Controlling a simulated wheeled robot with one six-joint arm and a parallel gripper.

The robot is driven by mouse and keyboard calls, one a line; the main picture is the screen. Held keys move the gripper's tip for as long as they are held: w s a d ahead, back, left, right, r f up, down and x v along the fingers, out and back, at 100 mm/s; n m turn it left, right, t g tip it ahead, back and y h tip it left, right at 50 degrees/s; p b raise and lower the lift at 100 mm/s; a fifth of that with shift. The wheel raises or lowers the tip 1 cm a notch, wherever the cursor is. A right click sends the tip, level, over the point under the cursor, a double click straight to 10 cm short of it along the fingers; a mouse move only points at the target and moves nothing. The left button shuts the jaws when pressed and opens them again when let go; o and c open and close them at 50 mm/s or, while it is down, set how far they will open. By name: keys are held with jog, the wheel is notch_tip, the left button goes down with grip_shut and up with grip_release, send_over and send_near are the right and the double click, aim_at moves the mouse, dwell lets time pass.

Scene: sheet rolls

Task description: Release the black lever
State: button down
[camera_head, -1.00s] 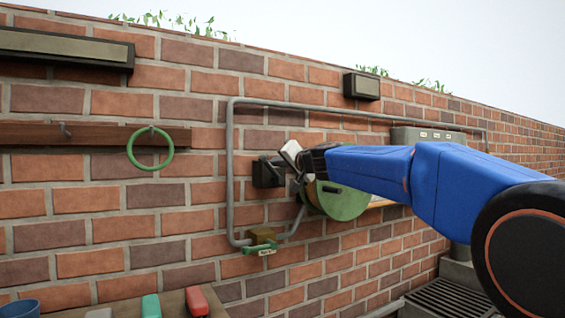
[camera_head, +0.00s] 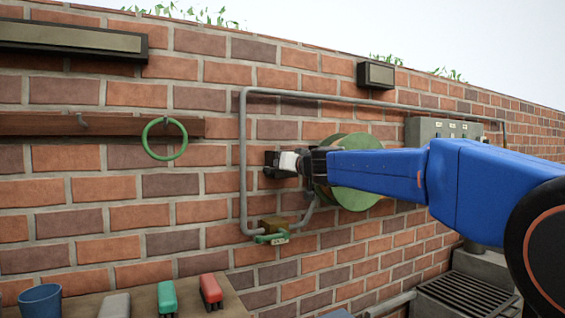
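A small black fitting (camera_head: 271,158) is mounted on the brick wall, just right of the grey pipe's vertical run. It looks like the mount of the black lever, but the lever itself cannot be made out clearly. My gripper (camera_head: 279,164) is at the end of the blue arm, pointing left at this fitting. Its pale end overlaps the fitting's right side in the picture; I cannot tell whether they touch. The fingers are too small and too hidden to show whether they are open or shut.
A green round disc (camera_head: 352,190) is behind my arm. A green-handled valve (camera_head: 272,237) sits below on the pipe (camera_head: 243,170). A green ring (camera_head: 165,155) hangs at left. A grey box (camera_head: 440,128) is on the wall at right. A shelf below holds red and green items.

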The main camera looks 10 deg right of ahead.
jog(key=shift+a+f, duration=0.1)
jog(key=shift+f, duration=0.2)
dwell(0.4)
jog(key=shift+r, duration=0.1)
